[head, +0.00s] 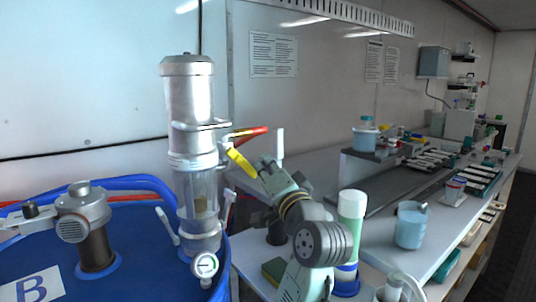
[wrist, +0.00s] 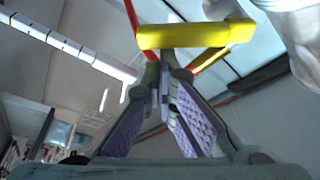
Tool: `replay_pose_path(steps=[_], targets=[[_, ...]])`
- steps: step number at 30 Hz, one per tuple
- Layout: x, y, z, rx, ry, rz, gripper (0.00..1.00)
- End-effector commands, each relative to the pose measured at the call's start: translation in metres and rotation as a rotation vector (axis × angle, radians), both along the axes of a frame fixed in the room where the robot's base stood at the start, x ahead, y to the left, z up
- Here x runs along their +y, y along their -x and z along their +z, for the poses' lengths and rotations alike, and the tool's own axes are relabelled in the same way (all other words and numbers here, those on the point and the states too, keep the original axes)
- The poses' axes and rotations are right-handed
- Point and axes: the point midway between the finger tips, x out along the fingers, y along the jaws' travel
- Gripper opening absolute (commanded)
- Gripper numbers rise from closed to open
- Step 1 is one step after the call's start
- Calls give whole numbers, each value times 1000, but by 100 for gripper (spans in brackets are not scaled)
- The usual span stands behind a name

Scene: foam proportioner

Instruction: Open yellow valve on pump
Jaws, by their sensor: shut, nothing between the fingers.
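The pump is an upright clear and metal cylinder (head: 195,130) on the left in the head view. A yellow valve handle (head: 241,162) sticks out from its right side, slanting down to the right. In the wrist view the yellow handle (wrist: 185,36) is a thick bar across the top, just beyond my fingertips. My gripper (wrist: 166,72) is shut with nothing between the fingers. Its tips lie beside or under the handle; I cannot tell whether they touch it. In the head view my arm reaches in from the lower right, and the fingertips are hard to make out.
A red handle (head: 250,132) sits just above the yellow one. A blue drum (head: 140,225) stands under the pump, with a gauge (head: 205,265) at its front. A green-and-white bottle (head: 351,220) stands close to my arm on the bench. A blue beaker (head: 410,225) is farther right.

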Motion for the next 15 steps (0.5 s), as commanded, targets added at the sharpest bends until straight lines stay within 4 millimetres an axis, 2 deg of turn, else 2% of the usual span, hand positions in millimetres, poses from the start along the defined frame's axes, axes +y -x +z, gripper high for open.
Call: replay_pose_path(steps=[5,10,15], targets=[[5,4,-10,22,-28,0,0],[12,8,-19,103,-141,1,0],[17,12,-26,100,-135,1,0]])
